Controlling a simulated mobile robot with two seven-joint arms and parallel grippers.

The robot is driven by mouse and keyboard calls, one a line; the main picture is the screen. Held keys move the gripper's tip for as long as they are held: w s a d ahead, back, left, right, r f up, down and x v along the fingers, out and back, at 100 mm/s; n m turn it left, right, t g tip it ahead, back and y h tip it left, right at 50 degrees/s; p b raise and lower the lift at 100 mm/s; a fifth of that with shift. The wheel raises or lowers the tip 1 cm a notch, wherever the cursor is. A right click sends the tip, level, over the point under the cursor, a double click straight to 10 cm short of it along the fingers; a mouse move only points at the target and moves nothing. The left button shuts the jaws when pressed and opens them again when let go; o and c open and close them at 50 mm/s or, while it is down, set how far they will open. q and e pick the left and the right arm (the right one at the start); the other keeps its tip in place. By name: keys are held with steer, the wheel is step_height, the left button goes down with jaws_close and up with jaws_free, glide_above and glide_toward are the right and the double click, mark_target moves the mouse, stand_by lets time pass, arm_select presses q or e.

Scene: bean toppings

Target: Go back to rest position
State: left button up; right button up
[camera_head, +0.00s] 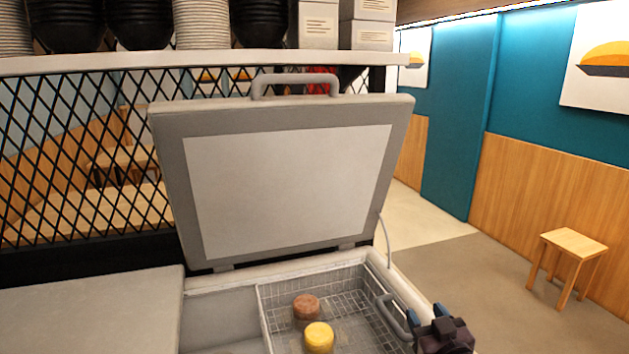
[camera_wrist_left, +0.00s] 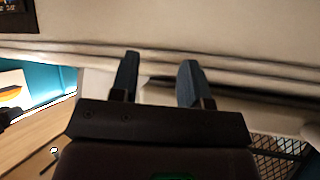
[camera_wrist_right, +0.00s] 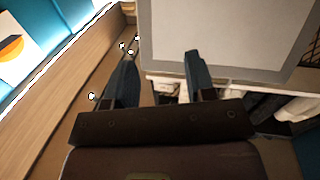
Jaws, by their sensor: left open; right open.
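My right gripper (camera_head: 426,314) is at the lower right of the head view, beside the freezer's right rim and close to the basket handle. In the right wrist view its two blue fingers (camera_wrist_right: 160,80) are apart with nothing between them. My left gripper is outside the head view. In the left wrist view its fingers (camera_wrist_left: 158,80) are apart and empty, in front of a pale ridged surface. The chest freezer (camera_head: 374,258) stands with its lid (camera_head: 290,190) raised. A brown round item (camera_head: 306,306) and a yellow round item (camera_head: 319,337) are in the wire basket (camera_head: 352,284).
A shelf (camera_head: 200,61) with black bowls and boxes runs above a black lattice (camera_head: 80,160) behind the freezer. A flat grey top (camera_head: 90,310) lies left of the open compartment. A wooden stool (camera_head: 573,245) stands on open floor at the right.

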steer(key=s+d+f+m+g+h, duration=0.1)
steer(key=s+d+f+g, duration=0.1)
steer(key=s+f, duration=0.9)
steer(key=s+d+f+g+h, duration=0.1)
steer(key=s+d+f+g, duration=0.2)
steer(key=s+f, duration=0.8)
steer(key=s+g, duration=0.1)
steer(key=s, duration=0.3)
steer(key=shift+s+d+m, duration=0.25)
steer(key=shift+s+m, duration=0.1)
steer(key=shift+m, duration=0.05)
steer(key=shift+c, duration=0.7)
steer(key=shift+w+d, duration=0.1)
steer(key=shift+w, duration=0.05)
